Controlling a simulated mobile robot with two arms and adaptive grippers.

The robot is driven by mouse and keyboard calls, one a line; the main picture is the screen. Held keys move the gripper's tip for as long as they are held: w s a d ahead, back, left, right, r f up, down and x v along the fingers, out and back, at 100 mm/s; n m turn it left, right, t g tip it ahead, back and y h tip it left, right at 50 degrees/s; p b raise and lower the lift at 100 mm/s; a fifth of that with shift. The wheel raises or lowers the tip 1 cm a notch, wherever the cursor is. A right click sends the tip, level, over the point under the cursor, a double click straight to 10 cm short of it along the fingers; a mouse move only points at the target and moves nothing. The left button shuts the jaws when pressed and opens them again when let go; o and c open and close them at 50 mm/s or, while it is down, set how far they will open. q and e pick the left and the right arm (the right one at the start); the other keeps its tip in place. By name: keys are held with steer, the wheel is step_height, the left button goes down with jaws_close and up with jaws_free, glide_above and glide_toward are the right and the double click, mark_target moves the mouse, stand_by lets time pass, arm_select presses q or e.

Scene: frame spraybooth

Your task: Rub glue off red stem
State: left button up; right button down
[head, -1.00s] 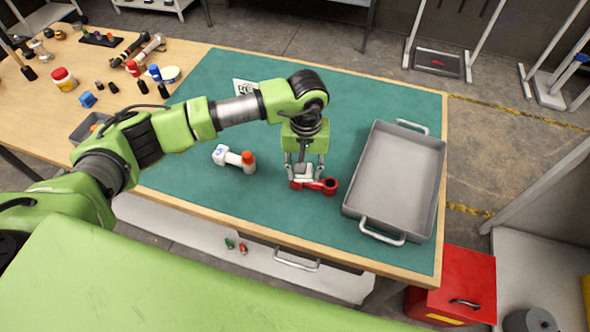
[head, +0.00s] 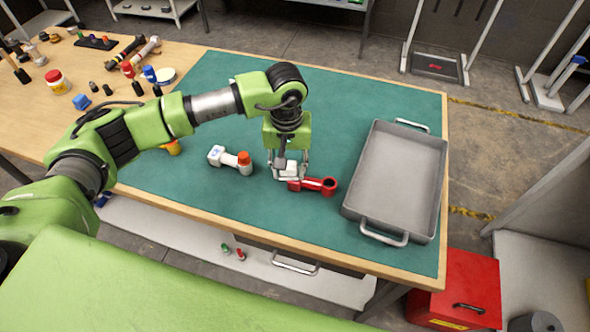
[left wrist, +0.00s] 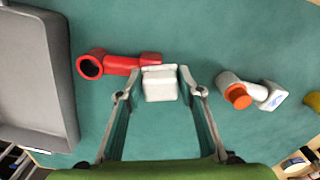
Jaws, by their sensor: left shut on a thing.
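A red stem (head: 318,186) lies on the green mat, its round open end to the right in the head view. It also shows in the left wrist view (left wrist: 118,65), with its open end to the left. My left gripper (head: 290,170) is shut on a pale grey-white block (left wrist: 160,85). The block is at the stem's narrow end, the left end in the head view, and overlaps it in both views. I cannot tell whether they touch. The block and fingers hide part of that end. No glue can be made out. My right gripper is not in view.
A grey metal tray (head: 358,212) with handles stands right of the stem. A white stem with an orange cap (head: 232,160) lies to the left. Jars and small tools crowd the wooden table's far left. The front middle of the green mat (head: 265,205) is clear.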

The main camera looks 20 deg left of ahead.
arm_select(q)
steer(key=shift+s+a+f, duration=0.15)
steer(key=shift+a+f, duration=0.05)
steer(key=shift+f, duration=0.05)
steer(key=shift+r, duration=0.4)
step_height(320, 180, up, 5)
steer(key=shift+r+p, duration=0.1)
steer(key=shift+p, duration=0.7)
steer(key=shift+w+r, duration=0.1)
steer(key=shift+w, duration=0.1)
steer(key=shift+r, duration=0.15)
steer(key=shift+d+r, duration=0.1)
steer(key=shift+r, duration=1.3)
